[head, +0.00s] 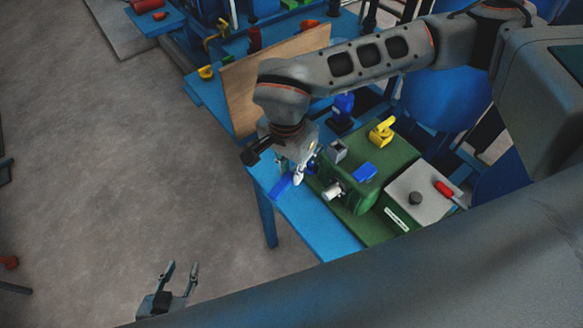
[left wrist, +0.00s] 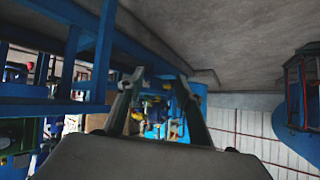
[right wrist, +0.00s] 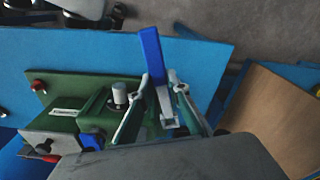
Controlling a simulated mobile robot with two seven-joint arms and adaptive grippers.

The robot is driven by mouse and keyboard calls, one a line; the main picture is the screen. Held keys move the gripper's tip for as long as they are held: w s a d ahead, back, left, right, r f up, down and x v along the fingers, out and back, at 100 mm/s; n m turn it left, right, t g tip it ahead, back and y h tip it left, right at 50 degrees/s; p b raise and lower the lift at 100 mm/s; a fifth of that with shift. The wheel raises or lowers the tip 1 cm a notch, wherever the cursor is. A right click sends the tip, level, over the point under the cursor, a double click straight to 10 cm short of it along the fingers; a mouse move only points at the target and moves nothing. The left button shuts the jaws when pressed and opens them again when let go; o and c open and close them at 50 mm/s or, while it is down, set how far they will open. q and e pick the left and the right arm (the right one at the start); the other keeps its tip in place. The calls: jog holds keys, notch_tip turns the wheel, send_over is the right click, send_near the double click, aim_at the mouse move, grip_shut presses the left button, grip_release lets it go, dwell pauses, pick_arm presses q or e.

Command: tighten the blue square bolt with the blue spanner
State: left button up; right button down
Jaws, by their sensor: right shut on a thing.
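My right gripper (head: 299,172) is over the near edge of the blue table, beside the green machine. It is shut on the blue spanner (head: 281,186), which sticks out past the fingertips. In the right wrist view the blue spanner (right wrist: 152,55) points up from between the fingers of my right gripper (right wrist: 160,90). My left gripper (head: 180,275) is open and empty above the floor. Its spread fingers (left wrist: 155,85) also show in the left wrist view.
The green machine (head: 375,160) carries a blue block (head: 364,172), a yellow valve (head: 382,132) and a white cylinder (head: 332,191). A grey box (head: 415,182) with a red handle stands to its right. A wooden board (head: 250,90) stands behind the right gripper.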

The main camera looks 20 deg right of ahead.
aim_at(290, 174)
pick_arm(q)
jog(key=shift+r, duration=0.1)
